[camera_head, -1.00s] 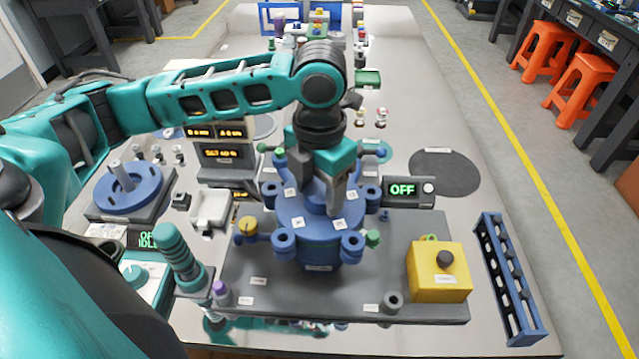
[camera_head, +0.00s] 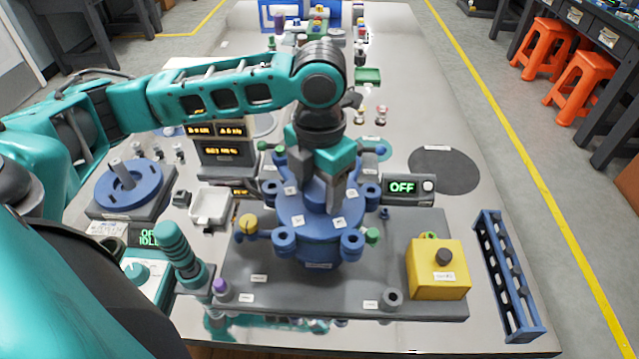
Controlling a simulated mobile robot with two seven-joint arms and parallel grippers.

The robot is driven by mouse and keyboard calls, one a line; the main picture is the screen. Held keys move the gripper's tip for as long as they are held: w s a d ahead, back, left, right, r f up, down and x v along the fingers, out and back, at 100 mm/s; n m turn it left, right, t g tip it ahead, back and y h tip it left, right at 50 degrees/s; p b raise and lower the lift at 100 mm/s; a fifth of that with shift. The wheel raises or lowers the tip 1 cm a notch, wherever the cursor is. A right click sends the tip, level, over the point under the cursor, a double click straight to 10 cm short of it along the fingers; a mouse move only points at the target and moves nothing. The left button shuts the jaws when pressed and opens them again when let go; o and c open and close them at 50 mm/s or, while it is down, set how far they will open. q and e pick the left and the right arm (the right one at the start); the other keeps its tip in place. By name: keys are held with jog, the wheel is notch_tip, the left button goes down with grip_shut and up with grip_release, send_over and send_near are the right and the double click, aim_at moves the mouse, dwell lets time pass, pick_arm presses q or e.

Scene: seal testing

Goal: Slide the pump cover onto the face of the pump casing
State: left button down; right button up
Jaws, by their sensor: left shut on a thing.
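The blue pump cover (camera_head: 300,227), a round plate with several ring-shaped lugs and white labels, sits at the middle of the dark grey base plate (camera_head: 265,290). My left gripper (camera_head: 328,200) comes down from above and is shut on the cover near its centre. The pump casing is mostly hidden beneath the cover; a blue body (camera_head: 318,256) shows under its front edge. I cannot tell whether the cover's face touches the casing all round. My right gripper is not in view.
A yellow box (camera_head: 437,270) with a black knob stands right of the pump, and a blue slotted rack (camera_head: 508,278) lies further right. A display reading OFF (camera_head: 402,187) is behind. A blue round fixture (camera_head: 130,187) stands left. A dark round mat (camera_head: 444,171) is bare.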

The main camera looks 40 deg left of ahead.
pick_arm(q)
jog(key=shift+p, duration=0.3)
dwell(0.5)
jog(key=shift+c, duration=1.1)
grip_release()
notch_tip(320, 180, up, 3)
jog(key=p, duration=0.3)
jog(key=shift+p, duration=0.3)
jog(key=shift+r, duration=3)
